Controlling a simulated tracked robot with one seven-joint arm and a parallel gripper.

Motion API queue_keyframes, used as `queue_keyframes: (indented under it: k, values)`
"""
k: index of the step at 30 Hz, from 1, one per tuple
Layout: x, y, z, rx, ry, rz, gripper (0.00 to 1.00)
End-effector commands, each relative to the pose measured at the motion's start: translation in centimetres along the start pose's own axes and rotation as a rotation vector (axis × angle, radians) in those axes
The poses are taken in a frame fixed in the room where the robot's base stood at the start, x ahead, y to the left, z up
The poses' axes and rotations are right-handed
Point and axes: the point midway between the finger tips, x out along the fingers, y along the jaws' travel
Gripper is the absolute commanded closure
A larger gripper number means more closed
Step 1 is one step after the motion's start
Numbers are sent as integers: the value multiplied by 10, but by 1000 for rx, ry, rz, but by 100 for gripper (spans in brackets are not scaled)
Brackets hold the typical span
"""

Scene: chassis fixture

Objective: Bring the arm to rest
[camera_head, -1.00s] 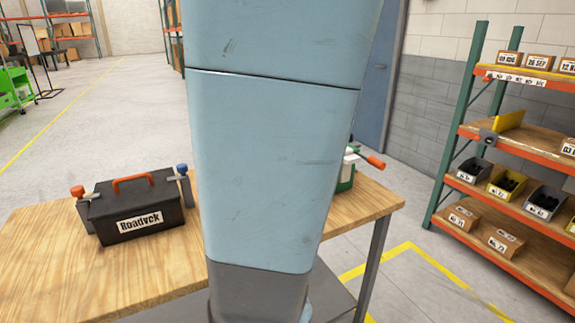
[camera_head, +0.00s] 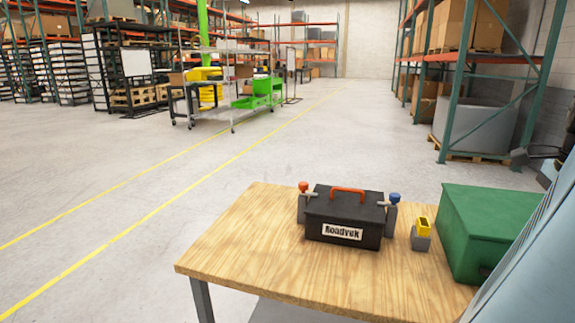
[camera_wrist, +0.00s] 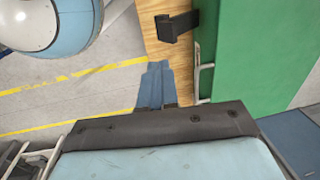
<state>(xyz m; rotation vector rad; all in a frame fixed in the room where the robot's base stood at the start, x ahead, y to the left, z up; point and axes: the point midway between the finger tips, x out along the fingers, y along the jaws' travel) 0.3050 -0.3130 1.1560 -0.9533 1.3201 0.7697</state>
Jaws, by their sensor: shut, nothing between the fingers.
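My light blue arm (camera_head: 535,265) crosses the lower right corner of the head view, in front of a green box (camera_head: 490,225) on the workbench. In the wrist view, a dark plate and light blue housing of mine fill the bottom. My gripper (camera_wrist: 158,68) appears beyond the plate as two blue-grey fingers side by side, shut and empty. The green box also shows beside it at right in the wrist view (camera_wrist: 245,50). A rounded light blue part of mine is at upper left there. I cannot tell the gap between the fingers and the box.
The wooden workbench (camera_head: 260,260) carries a black toolbox (camera_head: 343,212) with a clamp at each side, and a small yellow-and-grey item (camera_head: 421,236) next to the green box. A tall rack (camera_head: 450,120) stands behind at right. The floor left of the bench is clear.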

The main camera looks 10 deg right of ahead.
Motion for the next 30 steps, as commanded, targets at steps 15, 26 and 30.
queue_keyframes:
  k: [15, 26, 30]
  values:
    - [-20, -12, 202, -1132, 39, -225, 100]
    - [-28, 45, 307, -1868, 151, -389, 100]
    - [-28, 55, 318, -1967, 174, -412, 100]
